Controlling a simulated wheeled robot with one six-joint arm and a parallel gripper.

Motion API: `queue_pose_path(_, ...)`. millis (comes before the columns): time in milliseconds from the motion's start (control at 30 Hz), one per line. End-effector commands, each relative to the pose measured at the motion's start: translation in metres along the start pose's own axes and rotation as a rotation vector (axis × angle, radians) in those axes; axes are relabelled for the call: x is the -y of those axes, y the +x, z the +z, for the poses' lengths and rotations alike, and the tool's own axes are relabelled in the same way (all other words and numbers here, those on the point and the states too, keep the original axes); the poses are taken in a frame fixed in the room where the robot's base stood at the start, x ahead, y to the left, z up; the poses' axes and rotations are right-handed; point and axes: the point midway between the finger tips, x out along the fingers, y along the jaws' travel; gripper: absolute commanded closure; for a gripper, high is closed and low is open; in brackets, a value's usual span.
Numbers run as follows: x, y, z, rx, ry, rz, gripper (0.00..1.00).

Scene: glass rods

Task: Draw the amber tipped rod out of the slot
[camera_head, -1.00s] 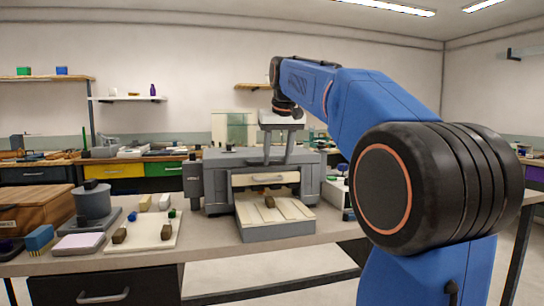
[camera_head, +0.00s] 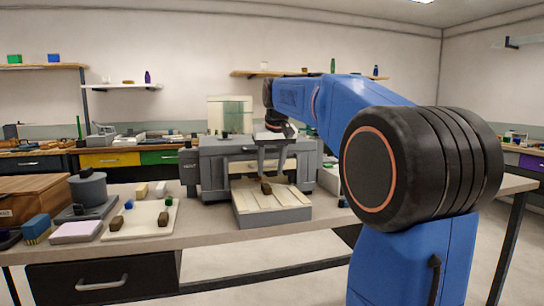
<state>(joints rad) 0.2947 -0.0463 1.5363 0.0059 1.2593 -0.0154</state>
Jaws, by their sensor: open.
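A grey machine (camera_head: 213,160) stands on the bench with a pale grooved tray (camera_head: 290,200) jutting from its front. A small brown, amber-like tip (camera_head: 266,188) shows in the tray's middle; I take it for the end of the amber tipped rod. The rod's body is too small or too hidden to make out. My gripper (camera_head: 272,176) is open and points down in front of the machine, its two fingers just above and behind the brown tip. I cannot tell whether they touch it.
A cream board (camera_head: 140,229) at left holds several small blocks, two of them brown. Beside it are a pink-topped block (camera_head: 76,231), a blue block (camera_head: 37,229), a grey pot (camera_head: 88,188) and a wooden box (camera_head: 30,198). The bench front between board and tray is clear.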

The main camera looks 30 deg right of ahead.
Motion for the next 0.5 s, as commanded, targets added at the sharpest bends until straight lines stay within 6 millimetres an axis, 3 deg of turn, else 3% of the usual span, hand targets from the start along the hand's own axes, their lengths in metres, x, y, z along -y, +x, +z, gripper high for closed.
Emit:
queue_pose_path(200,0.0,0.036,0.0,0.003,0.0,0.0,0.56)
queue_pose_path(500,0.0,0.072,0.0,0.0,0.0,0.0,0.56)
